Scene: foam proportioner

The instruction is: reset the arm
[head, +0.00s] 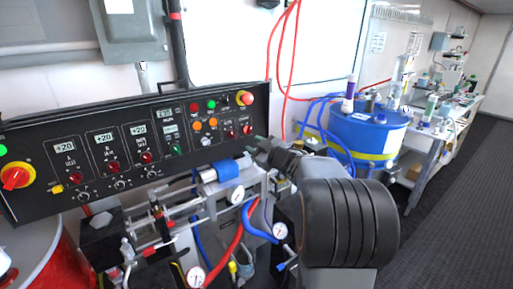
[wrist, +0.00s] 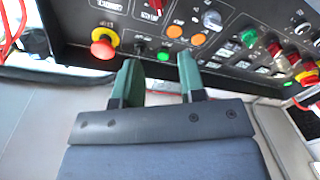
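My arm reaches from the lower right of the head view toward the black control panel (head: 92,182). My gripper (head: 256,147) is at the panel's lower right edge, small and partly hidden by my arm. In the wrist view the two green fingers of my gripper (wrist: 160,72) stand apart with nothing between them, so it is open. The panel face lies beyond the fingertips, with a red mushroom button on a yellow ring (wrist: 104,42) to their left and a green button (wrist: 163,55) between them. Whether the fingertips touch the panel cannot be told.
Below the panel are gauges (head: 235,194), red and blue hoses and pipe fittings close to my arm. A blue drum (head: 366,135) stands behind, beside a long bench. A red drum (head: 62,262) is at lower left. Dark floor (head: 465,190) at right is clear.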

